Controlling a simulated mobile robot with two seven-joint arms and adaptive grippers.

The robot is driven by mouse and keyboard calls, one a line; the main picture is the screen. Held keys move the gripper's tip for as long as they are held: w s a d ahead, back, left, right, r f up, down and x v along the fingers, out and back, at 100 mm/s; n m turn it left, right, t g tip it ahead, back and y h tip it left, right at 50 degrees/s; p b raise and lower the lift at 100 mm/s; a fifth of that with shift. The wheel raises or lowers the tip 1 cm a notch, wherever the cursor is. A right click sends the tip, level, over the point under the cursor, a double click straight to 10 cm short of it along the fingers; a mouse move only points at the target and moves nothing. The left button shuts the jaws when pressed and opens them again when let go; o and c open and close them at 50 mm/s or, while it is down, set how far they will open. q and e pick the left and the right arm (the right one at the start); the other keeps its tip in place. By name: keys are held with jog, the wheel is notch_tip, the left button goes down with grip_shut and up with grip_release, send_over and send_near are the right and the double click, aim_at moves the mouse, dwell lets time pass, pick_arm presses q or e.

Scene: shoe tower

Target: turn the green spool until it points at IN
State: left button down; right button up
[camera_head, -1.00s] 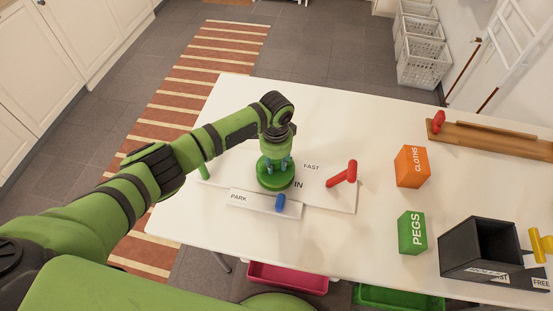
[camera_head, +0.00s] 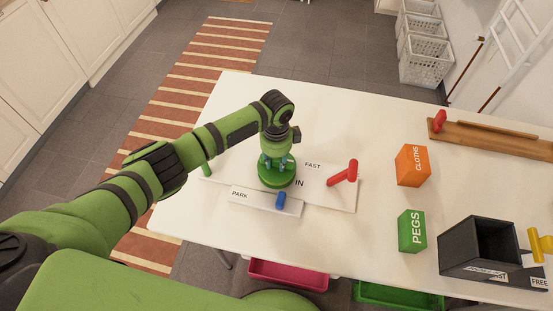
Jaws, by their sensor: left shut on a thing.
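The green spool (camera_head: 277,180) stands upright on a white board (camera_head: 325,197) on the table. My left gripper (camera_head: 277,163) is above it, fingers pointing down, shut on the spool's upper part. The arm and gripper hide the spool's top, and I cannot tell which way it points. The IN label (camera_head: 299,183) is on the board just right of the spool. The FAST label (camera_head: 313,165) is behind it to the right. The PARK label (camera_head: 240,195) is on a raised strip at front left. My right gripper is not in view.
On the board are a red handle (camera_head: 345,172), a blue peg (camera_head: 281,200) and a green peg (camera_head: 206,168). To the right stand an orange CLOTHS box (camera_head: 412,166), a green PEGS box (camera_head: 411,231) and a dark open box (camera_head: 480,247). The table's back middle (camera_head: 330,110) is clear.

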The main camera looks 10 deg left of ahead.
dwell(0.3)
pick_arm(q)
jog(key=c, duration=0.9)
grip_release()
jog(key=shift+c, duration=0.2)
notch_tip(320, 180, up, 12)
